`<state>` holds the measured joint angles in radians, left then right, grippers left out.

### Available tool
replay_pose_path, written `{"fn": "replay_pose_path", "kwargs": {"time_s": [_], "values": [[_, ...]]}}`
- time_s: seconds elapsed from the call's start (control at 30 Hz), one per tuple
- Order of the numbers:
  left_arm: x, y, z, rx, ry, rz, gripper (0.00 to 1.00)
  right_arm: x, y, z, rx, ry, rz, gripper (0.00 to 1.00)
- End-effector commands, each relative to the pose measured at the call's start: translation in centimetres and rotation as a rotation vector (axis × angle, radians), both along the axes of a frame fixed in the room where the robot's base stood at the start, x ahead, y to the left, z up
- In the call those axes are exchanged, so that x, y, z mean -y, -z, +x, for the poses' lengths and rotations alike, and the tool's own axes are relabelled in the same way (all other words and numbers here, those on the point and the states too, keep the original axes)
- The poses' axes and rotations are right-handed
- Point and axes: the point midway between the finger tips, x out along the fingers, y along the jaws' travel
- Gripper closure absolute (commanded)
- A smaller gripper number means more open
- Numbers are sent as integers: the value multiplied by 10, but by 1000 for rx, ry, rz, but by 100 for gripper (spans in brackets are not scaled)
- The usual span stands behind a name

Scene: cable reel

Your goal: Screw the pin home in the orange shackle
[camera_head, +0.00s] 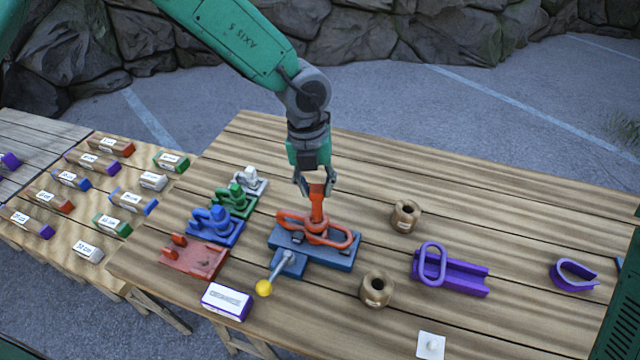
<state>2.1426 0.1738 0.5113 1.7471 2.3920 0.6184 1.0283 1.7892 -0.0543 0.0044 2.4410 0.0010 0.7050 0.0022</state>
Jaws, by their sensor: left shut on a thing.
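My left gripper (315,182) reaches down from above and is shut on the orange pin (317,206). The pin stands upright below the fingers, and its lower end meets the orange shackle (340,236). The shackle lies flat on a blue fixture (318,257). How deep the pin sits in the shackle is too small to tell, and the fingers hide its top. My right gripper is not in view.
A yellow-knobbed lever (264,288) sticks out at the fixture's front. Red (195,262), blue (216,226), green and white holders stand to the left. Brown spools (405,216) and a purple holder (458,280) are to the right. Bare wood lies at the back right.

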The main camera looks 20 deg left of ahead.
Motion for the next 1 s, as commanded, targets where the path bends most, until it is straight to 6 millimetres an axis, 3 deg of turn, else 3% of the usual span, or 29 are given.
{"fn": "replay_pose_path", "kwargs": {"time_s": [0.7, 1.0], "values": [[2, 36, 1, 1, 0, 1, 100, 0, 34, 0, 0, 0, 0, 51], [2, 41, 1, 1, 0, 0, 100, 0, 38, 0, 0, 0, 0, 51]]}}
